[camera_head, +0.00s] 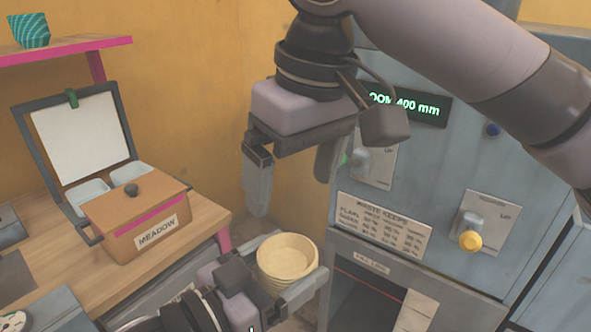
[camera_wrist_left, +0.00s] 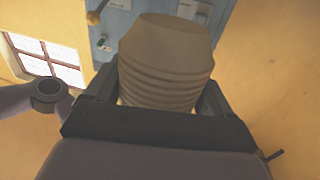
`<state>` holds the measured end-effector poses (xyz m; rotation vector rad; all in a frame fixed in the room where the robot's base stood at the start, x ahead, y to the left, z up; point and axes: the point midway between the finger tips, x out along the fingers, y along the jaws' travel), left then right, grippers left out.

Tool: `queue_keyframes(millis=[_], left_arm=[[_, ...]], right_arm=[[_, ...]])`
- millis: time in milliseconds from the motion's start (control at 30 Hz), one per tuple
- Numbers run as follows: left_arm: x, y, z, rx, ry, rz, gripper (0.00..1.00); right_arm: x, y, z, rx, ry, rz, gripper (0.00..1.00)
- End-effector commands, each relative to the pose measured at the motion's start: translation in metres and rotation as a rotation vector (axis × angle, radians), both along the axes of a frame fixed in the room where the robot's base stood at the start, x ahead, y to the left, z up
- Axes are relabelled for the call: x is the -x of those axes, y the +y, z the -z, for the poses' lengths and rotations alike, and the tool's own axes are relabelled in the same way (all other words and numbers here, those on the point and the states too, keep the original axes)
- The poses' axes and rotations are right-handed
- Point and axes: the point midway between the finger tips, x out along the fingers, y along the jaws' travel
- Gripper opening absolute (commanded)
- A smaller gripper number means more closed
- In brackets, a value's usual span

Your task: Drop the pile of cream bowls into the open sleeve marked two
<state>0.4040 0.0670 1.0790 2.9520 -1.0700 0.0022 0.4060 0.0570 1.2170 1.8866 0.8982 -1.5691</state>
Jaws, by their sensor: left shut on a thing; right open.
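The pile of cream bowls (camera_head: 287,256) is held in my left gripper (camera_head: 285,285) at the lower middle of the head view. In the left wrist view the nested pile (camera_wrist_left: 165,65) stands between the two fingers of the left gripper (camera_wrist_left: 158,100). My left gripper is shut on the pile. My right gripper (camera_head: 292,185) hangs above the bowls, open and empty, in front of the grey machine. I cannot make out a sleeve marked two in either view.
The grey machine (camera_head: 470,150) has a lit display, a yellow knob (camera_head: 471,240) and a dark opening (camera_head: 365,295) below a printed plate. At left, a wooden counter (camera_head: 195,215) holds a brown box (camera_head: 135,215) labelled MEADOW. A pink shelf (camera_head: 70,50) is above.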

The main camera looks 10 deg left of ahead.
Motion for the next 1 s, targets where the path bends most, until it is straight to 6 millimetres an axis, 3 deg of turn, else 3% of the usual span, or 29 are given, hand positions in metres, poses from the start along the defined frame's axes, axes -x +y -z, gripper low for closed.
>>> queue_keyframes(millis=[133,267,700,1000], left_arm=[[0.0,0.0,0.0,0.001,-0.001,0.0,0.49],[0.0,0.0,0.0,0.001,-0.002,0.0,0.49],[0.0,0.0,-0.001,0.001,-0.002,0.0,0.49],[0.0,0.0,-0.001,0.001,-0.002,0.0,0.49]], right_arm=[[0.012,-0.002,-0.009,0.04,0.008,-0.017,0.92],[0.014,-0.002,-0.004,0.05,0.013,-0.022,0.92],[0.006,0.007,0.073,0.048,0.014,-0.019,0.92],[0.003,0.01,0.105,0.047,0.012,-0.019,0.92]])
